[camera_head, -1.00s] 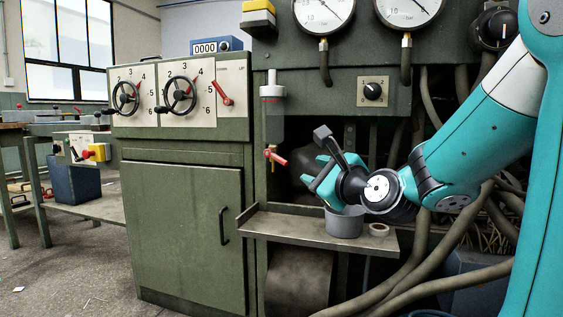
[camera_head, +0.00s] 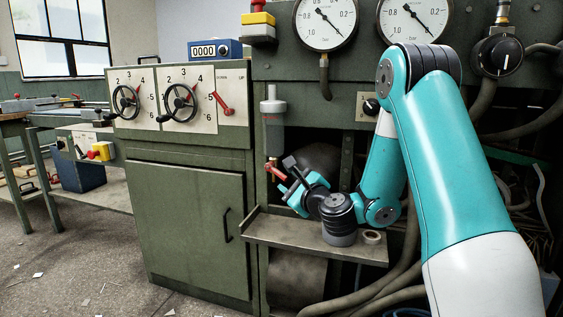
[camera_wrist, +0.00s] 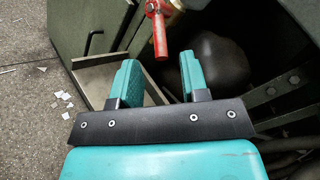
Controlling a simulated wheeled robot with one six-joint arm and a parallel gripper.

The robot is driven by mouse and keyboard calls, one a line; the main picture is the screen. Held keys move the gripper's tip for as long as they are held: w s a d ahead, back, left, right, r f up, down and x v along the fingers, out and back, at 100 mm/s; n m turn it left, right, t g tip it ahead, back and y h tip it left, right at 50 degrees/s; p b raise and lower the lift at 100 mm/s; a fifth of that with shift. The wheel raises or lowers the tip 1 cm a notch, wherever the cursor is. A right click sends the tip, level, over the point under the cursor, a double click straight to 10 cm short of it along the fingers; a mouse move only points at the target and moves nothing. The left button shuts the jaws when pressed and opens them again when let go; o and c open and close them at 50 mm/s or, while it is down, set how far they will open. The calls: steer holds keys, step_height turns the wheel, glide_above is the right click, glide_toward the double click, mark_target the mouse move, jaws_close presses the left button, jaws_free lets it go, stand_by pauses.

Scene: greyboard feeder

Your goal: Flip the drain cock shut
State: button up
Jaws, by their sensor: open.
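The drain cock's red lever (camera_head: 275,171) is below the clear bowl (camera_head: 273,135) with the grey cap on the machine's front. In the wrist view the red lever (camera_wrist: 159,35) hangs just beyond and between my two teal fingers, with a brass-coloured body beside its top. My gripper (camera_head: 290,188) is open, close to the lever at its lower right. In the wrist view my gripper (camera_wrist: 158,78) is empty, and the lever's tip is near the line of the fingertips. I cannot tell whether a finger touches it.
A dark rounded body (camera_wrist: 215,62) stands behind the lever. Thick hoses (camera_head: 385,285) run at the lower right.

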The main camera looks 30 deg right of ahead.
mark_target(284, 178)
steer(key=w+p, duration=0.3)
steer(key=shift+w+d+r, duration=0.2)
steer(key=shift+w+r, duration=0.1)
steer(key=shift+w, duration=0.1)
steer(key=shift+w+d+f+p, duration=0.1)
steer(key=shift+w+f+p, duration=0.2)
steer(key=shift+w+p, duration=0.55)
steer(key=shift+c, duration=0.2)
jaws_close()
